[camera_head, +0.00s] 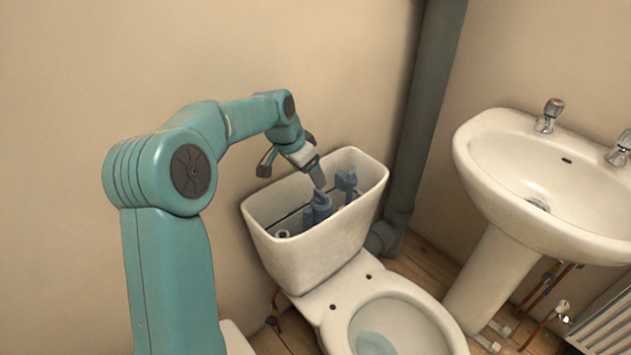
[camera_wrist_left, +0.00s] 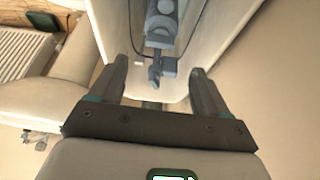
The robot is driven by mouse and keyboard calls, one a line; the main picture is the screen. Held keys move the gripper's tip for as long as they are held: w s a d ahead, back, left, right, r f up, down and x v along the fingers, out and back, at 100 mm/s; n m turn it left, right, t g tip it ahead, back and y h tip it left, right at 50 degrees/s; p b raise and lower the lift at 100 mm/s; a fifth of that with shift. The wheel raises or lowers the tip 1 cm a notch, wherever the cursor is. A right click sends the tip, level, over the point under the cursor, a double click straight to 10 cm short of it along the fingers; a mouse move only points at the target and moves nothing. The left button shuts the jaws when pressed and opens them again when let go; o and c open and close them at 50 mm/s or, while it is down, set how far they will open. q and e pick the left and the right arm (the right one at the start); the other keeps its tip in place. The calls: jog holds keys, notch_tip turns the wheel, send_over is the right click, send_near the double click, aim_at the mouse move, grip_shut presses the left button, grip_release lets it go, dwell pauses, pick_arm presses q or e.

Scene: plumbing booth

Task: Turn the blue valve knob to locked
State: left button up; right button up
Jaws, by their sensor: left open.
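The open toilet cistern (camera_head: 310,257) holds blue-grey valve fittings. One fitting (camera_head: 320,207) stands near the middle, right below my left gripper (camera_head: 318,180). A second blue-grey fitting (camera_head: 347,183) stands to its right. I cannot tell for sure which part is the valve knob or how it is turned. In the left wrist view my left gripper (camera_wrist_left: 158,72) is open, its two fingers apart and pointing into the cistern. A blue-grey fitting (camera_wrist_left: 161,28) shows beyond and between the fingertips, with nothing gripped. My right gripper is not in view.
The cistern's white walls (camera_wrist_left: 222,45) lie close around the fingers. The toilet bowl (camera_head: 395,320) is in front, and a dark grey pipe (camera_head: 425,110) rises at the right. A white washbasin (camera_head: 530,180) stands further right. The wall at the left is bare.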

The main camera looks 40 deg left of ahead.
pick_arm(q)
jog(key=v, duration=0.6)
jog(key=shift+r+p, duration=0.35)
jog(key=shift+p, duration=0.1)
jog(key=shift+s+d, duration=0.1)
jog(key=shift+s, duration=0.05)
